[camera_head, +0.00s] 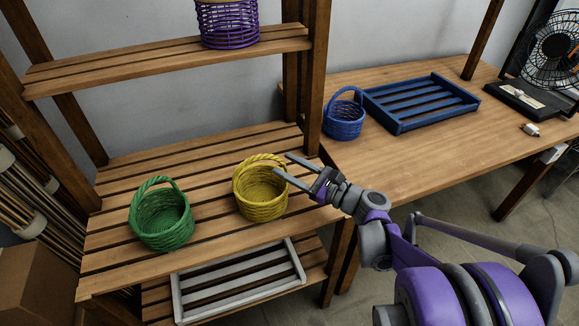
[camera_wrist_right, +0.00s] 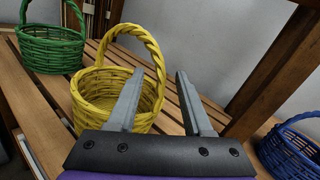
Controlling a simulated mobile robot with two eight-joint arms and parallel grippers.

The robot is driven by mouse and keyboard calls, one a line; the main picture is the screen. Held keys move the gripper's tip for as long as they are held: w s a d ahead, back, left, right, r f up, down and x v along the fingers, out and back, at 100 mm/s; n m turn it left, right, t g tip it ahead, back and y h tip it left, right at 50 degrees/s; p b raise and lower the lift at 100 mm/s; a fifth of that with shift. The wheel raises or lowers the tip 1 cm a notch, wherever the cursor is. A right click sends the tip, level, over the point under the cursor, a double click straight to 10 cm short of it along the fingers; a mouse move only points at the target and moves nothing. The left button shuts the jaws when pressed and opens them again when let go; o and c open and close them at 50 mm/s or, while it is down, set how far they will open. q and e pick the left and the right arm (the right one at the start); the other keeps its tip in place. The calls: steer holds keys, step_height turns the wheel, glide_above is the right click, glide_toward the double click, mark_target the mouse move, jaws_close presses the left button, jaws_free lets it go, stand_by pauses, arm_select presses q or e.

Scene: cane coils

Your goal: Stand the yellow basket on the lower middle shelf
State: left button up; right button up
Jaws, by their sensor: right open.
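The yellow basket (camera_head: 260,191) stands upright on the wooden slatted shelf (camera_head: 120,232), right of the green basket, its handle arching up. It also shows in the right wrist view (camera_wrist_right: 90,95), just beyond my fingers and to the left. My right gripper (camera_head: 282,165) is open and empty at the right side of the basket's handle, its fingers pointing left. My left gripper is not in view.
A green basket (camera_head: 162,218) stands on the same shelf. A purple basket (camera_head: 228,24) is on the upper shelf, and a grey slatted tray (camera_head: 240,283) lies below. On the right table (camera_head: 440,135) are a blue basket (camera_head: 343,118) and a blue tray (camera_head: 420,102). A wooden post (camera_head: 316,80) stands behind my gripper.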

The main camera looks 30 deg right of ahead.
steer(key=r+p+v, duration=0.1)
steer(key=v, duration=1.1)
steer(key=s+a+f+n+g, duration=0.1)
steer(key=a+f+n+g, duration=0.8)
steer(key=a, duration=0.6)
steer(key=s+a+f+n+g+h, duration=0.1)
steer(key=s+n, duration=0.4)
steer(key=n, duration=0.5)
steer(key=s+a+f+n+g+h, duration=0.2)
steer(key=s+f+n+h, duration=0.3)
steer(key=n, duration=0.4)
steer(key=shift+s+a+n+g+h, duration=0.15)
steer(key=shift+s+n+g+h, duration=0.15)
steer(key=shift+s+n+g, duration=0.15)
